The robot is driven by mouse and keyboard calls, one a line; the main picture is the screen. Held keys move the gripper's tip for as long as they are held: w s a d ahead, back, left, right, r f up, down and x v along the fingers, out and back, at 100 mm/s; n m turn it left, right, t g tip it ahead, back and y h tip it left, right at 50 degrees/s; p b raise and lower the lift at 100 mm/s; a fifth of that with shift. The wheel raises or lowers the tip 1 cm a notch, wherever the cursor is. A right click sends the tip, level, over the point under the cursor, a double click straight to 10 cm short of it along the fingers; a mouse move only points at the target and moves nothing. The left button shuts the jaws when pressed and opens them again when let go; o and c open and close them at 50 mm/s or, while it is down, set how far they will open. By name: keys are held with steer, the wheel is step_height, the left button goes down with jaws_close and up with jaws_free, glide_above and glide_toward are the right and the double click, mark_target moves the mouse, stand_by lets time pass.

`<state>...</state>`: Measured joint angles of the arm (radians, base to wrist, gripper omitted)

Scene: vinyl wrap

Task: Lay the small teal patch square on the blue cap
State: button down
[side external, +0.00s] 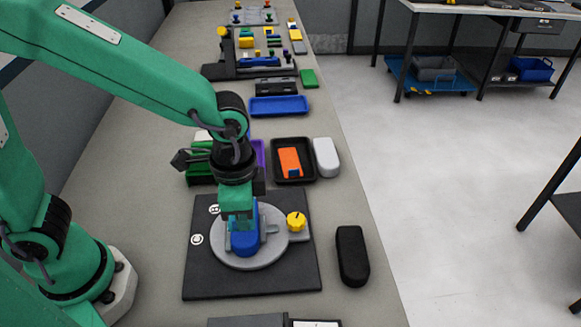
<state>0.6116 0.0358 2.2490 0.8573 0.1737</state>
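The blue cap (245,243) sits on a round grey disc (270,252) mounted on a black board (205,280). My gripper (239,216) points down directly over the cap, its tip very close to the cap's back edge; I cannot tell whether they touch. A teal-green piece shows at the gripper's tip, but I cannot tell the patch from the fingers there. Whether the fingers are open or shut is not clear at this size. No separate teal patch can be made out elsewhere.
A yellow knob (296,222) stands at the disc's right. A black case (352,256) lies right of the board. Behind are a black tray (276,176) with an orange piece (290,160), a white box (326,157) and a blue tray (279,106). Bare bench lies left of the board.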

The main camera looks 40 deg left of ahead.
steer(key=shift+f, duration=2.15)
steer(key=shift+f, duration=0.3)
steer(key=c, duration=1.6)
jaws_free()
steer(key=shift+o, duration=0.2)
steer(key=shift+r, duration=0.1)
steer(key=shift+r, duration=3.8)
steer(key=shift+a, duration=0.1)
steer(key=s+a+r+n+t, duration=0.1)
steer(key=a+r+n, duration=0.3)
steer(key=a, duration=0.5)
steer(key=s+a+r+n+t, duration=0.2)
steer(key=a+r+n+t, duration=0.2)
steer(key=a, duration=0.5)
steer(key=shift+s+r+n+t, duration=0.3)
steer(key=shift+r+n, duration=0.2)
steer(key=shift+r, duration=0.15)
